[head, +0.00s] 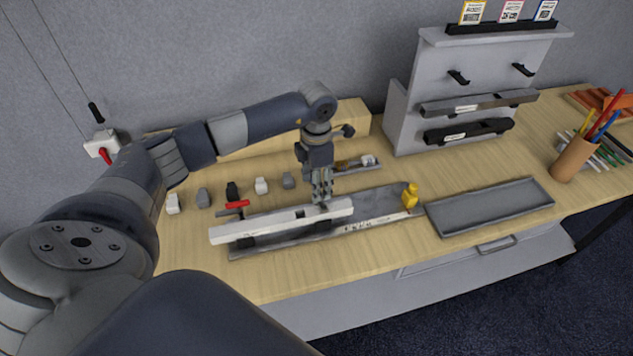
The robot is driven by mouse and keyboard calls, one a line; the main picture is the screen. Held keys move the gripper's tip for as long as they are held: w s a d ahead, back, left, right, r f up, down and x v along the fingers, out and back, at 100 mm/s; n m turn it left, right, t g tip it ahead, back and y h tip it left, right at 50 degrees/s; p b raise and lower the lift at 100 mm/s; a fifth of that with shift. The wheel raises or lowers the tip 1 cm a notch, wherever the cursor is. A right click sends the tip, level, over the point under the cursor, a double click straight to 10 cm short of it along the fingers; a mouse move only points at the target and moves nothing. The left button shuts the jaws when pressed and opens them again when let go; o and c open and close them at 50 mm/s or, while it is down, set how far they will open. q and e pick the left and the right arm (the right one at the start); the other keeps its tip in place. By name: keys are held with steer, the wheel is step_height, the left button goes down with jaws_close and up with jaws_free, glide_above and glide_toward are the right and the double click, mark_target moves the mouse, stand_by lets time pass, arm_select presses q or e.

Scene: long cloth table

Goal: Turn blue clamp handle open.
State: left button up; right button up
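A long grey fixture (375,203) lies on the table with a white bar (270,225) along its left part. A red clamp handle (237,204) shows behind the bar's left end, and a yellow upright part (410,195) stands near the fixture's right end. I see no blue clamp handle; my gripper covers part of the fixture. My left gripper (322,196) points down at the right part of the white bar, its fingertips at or just above it. The fingers look close together, but whether they are shut or hold something is unclear. My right gripper is not in view.
Several small blocks (261,186) stand in a row behind the bar. An empty grey tray (490,207) lies at right, near a pen cup (574,160). A grey rack (430,75) stands at the back.

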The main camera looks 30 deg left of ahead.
arm_select(q)
steer(key=n+b, duration=0.1)
steer(key=n, duration=0.2)
steer(key=shift+f+b, duration=0.1)
steer(key=shift+b, duration=0.3)
steer(key=n+b, duration=0.2)
steer(key=n, duration=0.2)
steer(key=shift+n, duration=0.4)
steer(key=n+b, duration=0.1)
steer(key=n, duration=0.3)
steer(key=shift+n+b, duration=0.6)
steer(key=shift+n, duration=1.9)
steer(key=o, duration=1.1)
steer(key=shift+c, duration=0.2)
